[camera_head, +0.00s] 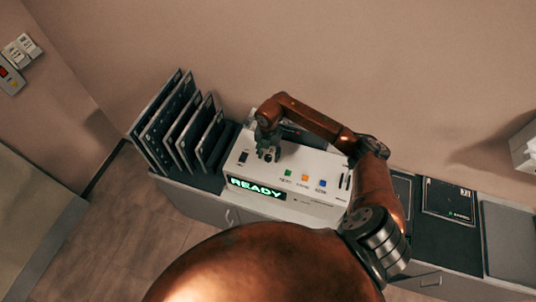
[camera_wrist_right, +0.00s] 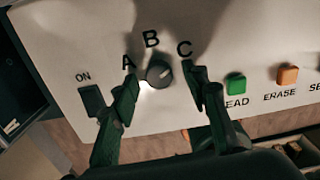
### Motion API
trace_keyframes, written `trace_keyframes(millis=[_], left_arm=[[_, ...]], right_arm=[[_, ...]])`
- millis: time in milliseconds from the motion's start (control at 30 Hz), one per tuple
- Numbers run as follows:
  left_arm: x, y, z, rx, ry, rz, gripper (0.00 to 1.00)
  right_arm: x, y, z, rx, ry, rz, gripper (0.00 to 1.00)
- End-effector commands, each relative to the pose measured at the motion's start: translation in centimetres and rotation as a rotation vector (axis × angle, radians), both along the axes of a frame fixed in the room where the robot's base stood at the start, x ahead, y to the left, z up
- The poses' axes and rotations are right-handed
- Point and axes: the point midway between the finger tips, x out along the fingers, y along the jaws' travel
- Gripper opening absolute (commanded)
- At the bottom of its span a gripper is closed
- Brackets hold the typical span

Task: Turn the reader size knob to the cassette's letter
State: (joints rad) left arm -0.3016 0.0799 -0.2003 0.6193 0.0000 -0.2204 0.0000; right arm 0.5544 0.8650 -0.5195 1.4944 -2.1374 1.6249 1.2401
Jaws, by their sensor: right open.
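The reader (camera_head: 318,165) is a white box on the counter, with a green READY display (camera_head: 257,188). Its size knob (camera_wrist_right: 159,74) is a small dark round knob with the letters A, B and C around it. A light mark on the knob seems to face the C side, but I cannot be sure. My right gripper (camera_head: 268,153) is open over the knob; in the wrist view its fingers (camera_wrist_right: 162,84) stand on either side of it, apart from it. A dark cassette (camera_head: 449,201) lies flat on the counter at right; its letter is too small to read. My left gripper is out of view.
Several dark cassettes (camera_head: 172,122) stand in a rack left of the reader. Green (camera_wrist_right: 236,84) and orange (camera_wrist_right: 287,76) buttons sit right of the knob, and a dark ON switch (camera_wrist_right: 92,100) sits left. A grey pad (camera_head: 511,240) lies at far right.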

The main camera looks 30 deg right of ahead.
Motion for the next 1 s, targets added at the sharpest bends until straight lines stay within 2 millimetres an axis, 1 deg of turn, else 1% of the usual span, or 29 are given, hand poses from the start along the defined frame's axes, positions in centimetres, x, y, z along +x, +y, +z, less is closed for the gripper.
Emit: trace_keyframes(millis=[100,333,933,1000], left_arm=[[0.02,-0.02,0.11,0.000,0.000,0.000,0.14],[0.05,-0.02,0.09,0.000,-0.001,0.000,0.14],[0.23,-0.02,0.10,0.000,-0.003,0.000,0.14],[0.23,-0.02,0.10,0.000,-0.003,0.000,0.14]], right_arm=[[-0.01,0.06,-0.50,0.001,0.001,0.000,0.42],[0.04,0.08,-0.58,0.001,0.001,0.002,0.42],[0.04,0.07,-0.53,0.001,0.001,0.002,0.01],[0.04,0.06,-0.53,0.001,0.001,0.002,0.00]])
